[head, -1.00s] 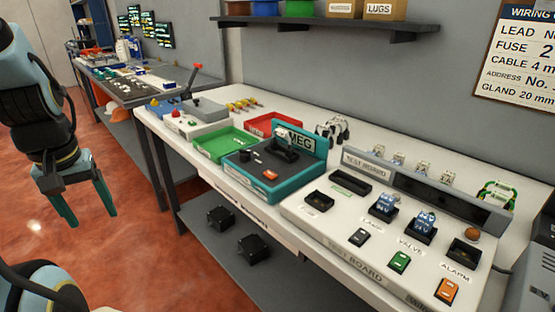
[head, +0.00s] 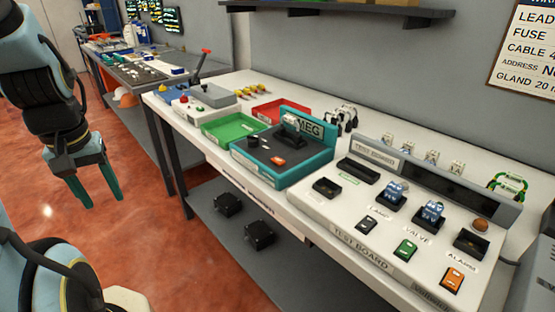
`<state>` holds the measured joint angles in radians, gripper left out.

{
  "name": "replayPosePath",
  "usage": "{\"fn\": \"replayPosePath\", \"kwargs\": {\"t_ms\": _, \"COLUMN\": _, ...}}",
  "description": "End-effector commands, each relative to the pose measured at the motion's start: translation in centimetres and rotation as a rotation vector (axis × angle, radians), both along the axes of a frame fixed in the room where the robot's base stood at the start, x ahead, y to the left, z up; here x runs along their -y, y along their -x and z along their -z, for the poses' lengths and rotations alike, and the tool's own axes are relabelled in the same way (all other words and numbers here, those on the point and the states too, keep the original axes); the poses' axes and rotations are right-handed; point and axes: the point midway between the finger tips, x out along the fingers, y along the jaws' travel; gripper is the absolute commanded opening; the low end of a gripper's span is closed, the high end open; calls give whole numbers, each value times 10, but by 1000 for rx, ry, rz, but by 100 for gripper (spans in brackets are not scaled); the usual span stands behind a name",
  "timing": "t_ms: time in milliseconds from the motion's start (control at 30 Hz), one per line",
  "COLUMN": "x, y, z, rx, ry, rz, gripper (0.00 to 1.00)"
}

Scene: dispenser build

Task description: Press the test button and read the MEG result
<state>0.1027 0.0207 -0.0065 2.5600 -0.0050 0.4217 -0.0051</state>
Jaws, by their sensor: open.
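The MEG tester (head: 262,163) is a teal box with a dark top, standing on the white bench between the green tray and the test board. Its raised back panel bears the label MEG (head: 309,127). An orange button (head: 278,160) sits on its front top, beside a dark knob (head: 253,143). A clear and black part (head: 291,124) sits on the tester near the panel. No readout can be made out. My gripper (head: 95,200) hangs at the left over the red floor, open and empty, well apart from the bench.
The test board (head: 345,215) fills the bench's right, with blue relays in two sockets and black, green and orange switches. Green (head: 222,128) and red (head: 270,110) trays lie behind the tester. Black boxes (head: 258,235) rest on the lower shelf. Open floor lies left of the bench.

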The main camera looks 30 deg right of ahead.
Motion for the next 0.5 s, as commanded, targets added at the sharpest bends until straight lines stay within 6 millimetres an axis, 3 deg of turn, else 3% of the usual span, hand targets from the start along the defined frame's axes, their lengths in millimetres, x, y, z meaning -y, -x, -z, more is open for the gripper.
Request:
{"fn": "replayPosePath", "kwargs": {"t_ms": 33, "x": 0, "y": 0, "z": 0, "rx": 0, "ry": 0, "rz": 0, "gripper": 49}}
{"fn": "replayPosePath", "kwargs": {"t_ms": 400, "x": 0, "y": 0, "z": 0, "rx": 0, "ry": 0, "rz": 0, "gripper": 7}}
{"fn": "replayPosePath", "kwargs": {"t_ms": 500, "x": 0, "y": 0, "z": 0, "rx": 0, "ry": 0, "rz": 0, "gripper": 0}}
